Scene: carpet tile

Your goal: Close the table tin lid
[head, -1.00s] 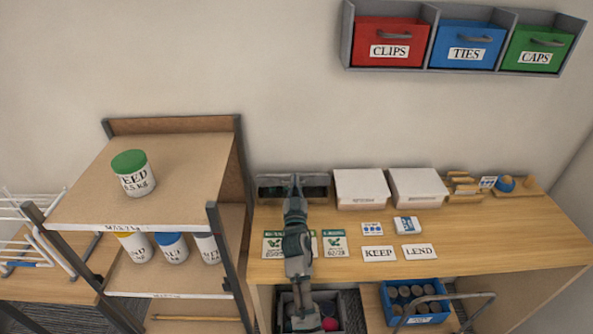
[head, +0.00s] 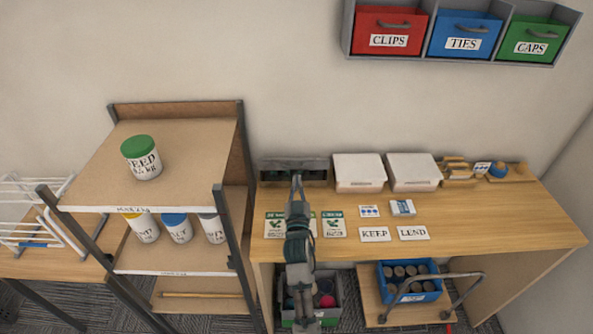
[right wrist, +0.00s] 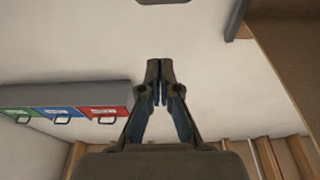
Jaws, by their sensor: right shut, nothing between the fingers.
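No thing on the table is marked as the tin. A low dark grey metal box (head: 268,171) stands at the back left of the wooden table (head: 500,215); whether it has a lid, and how that sits, I cannot tell. My right gripper (head: 297,178) is shut and empty, its tips over the front of this box in the head view; contact is unclear. In the right wrist view the fingers (right wrist: 160,78) meet at the tips. Two boxes with white lids, a left one (head: 358,170) and a right one (head: 413,170), stand beside it with their lids down. My left gripper is out of view.
KEEP (head: 375,234) and LEND (head: 413,233) cards lie on the table. A shelf unit (head: 185,165) with a green-lidded tub (head: 142,158) stands left. Red, blue and green bins (head: 462,35) hang on the wall. A blue crate (head: 410,284) is below.

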